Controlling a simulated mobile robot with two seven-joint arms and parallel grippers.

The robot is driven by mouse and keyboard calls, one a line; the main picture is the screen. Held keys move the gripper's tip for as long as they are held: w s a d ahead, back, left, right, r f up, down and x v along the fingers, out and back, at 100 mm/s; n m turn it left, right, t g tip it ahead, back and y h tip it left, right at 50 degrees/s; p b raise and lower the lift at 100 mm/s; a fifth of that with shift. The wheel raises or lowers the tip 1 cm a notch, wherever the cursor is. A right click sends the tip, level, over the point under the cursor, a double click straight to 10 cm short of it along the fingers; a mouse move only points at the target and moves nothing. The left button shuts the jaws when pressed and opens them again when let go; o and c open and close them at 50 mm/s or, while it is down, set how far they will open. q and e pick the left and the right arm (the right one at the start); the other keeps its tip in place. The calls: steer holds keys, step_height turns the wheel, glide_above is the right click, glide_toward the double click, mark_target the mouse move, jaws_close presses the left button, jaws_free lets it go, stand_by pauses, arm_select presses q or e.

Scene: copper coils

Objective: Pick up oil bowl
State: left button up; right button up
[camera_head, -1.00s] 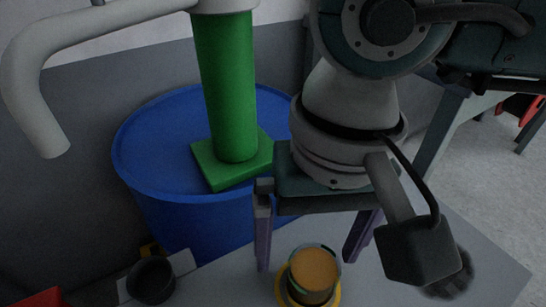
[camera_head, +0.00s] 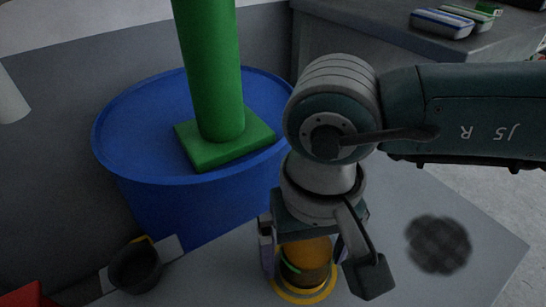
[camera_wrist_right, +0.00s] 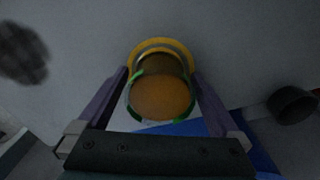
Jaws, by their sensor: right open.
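The oil bowl (camera_head: 308,262) is a round container of orange-brown oil with green marks on its side. It stands on a yellow ring on the grey surface (camera_head: 395,235). My right gripper (camera_head: 303,254) is open and points down, with its purple fingers on either side of the bowl. In the right wrist view the oil bowl (camera_wrist_right: 161,97) shows between the two fingers of the gripper (camera_wrist_right: 160,80), with a gap visible on each side. The far finger is partly hidden by my wrist in the head view. My left gripper is not in view.
A blue drum (camera_head: 150,175) with a green post (camera_head: 213,85) on it stands behind to the left. A dark cup (camera_head: 135,268) is left of the bowl. A dark round patch (camera_head: 438,245) lies to the right. A bench (camera_head: 440,50) stands at the back right.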

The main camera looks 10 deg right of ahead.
steer(key=shift+c, duration=0.2)
jaws_close()
stand_by(0.5)
steer(key=shift+r, duration=0.15)
